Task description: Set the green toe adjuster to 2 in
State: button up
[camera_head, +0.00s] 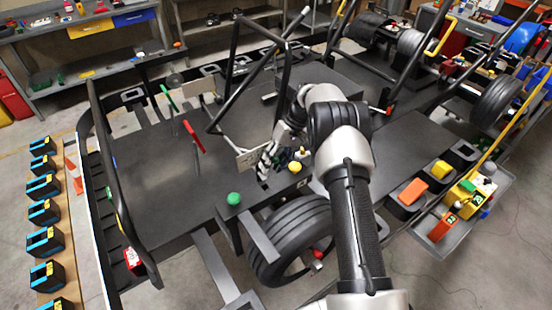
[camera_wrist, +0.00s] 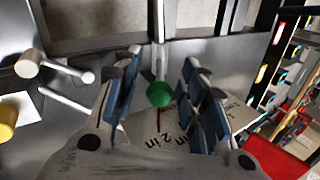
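A round green knob (camera_wrist: 159,94) shows in the wrist view on a pale rod, between the two blue-padded fingers of my gripper (camera_wrist: 153,68). The fingers are spread apart with visible gaps to the knob, and I cannot tell how far below them it lies. A white scale plate (camera_wrist: 143,124) with "2 in" lettering shows under it, partly hidden by the fingers. I cannot read the exact setting. In the head view my gripper (camera_head: 268,156) is over the kart's dark floor beside a pale plate (camera_head: 248,158). A green ball (camera_head: 233,198) is on the kart's near edge.
A yellow knob (camera_head: 295,167) is just right of my gripper. Black frame tubes (camera_head: 236,72) rise behind it. A red handle (camera_head: 194,137) and a green handle (camera_head: 168,97) stand to the left. A tyre (camera_head: 290,238) is in front. The kart's left floor is clear.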

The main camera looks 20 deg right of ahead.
jog(key=v, duration=1.2)
jog(key=shift+f, duration=0.1)
jog(key=s+a+r+t+h, duration=0.1)
jog(key=s+a+r, duration=0.1)
jog(key=r, duration=0.5)
jog(key=s+a+r+h, duration=0.1)
jog(key=s+a+r, duration=0.1)
jog(key=r, duration=0.4)
jog(key=s+a+r+m+t+h, duration=0.1)
jog(key=s+a+r+t+h, duration=0.15)
jog(key=s+r, duration=0.7)
jog(key=s+a+f+t, duration=0.1)
jog(key=s+f, duration=0.2)
jog(key=s, duration=0.9)
jog(key=s+a+f+t+h, duration=0.1)
jog(key=s+f, duration=0.3)
jog(key=s, duration=0.9)
jog(key=shift+s+t, duration=0.35)
jog(key=shift+t, duration=0.1)
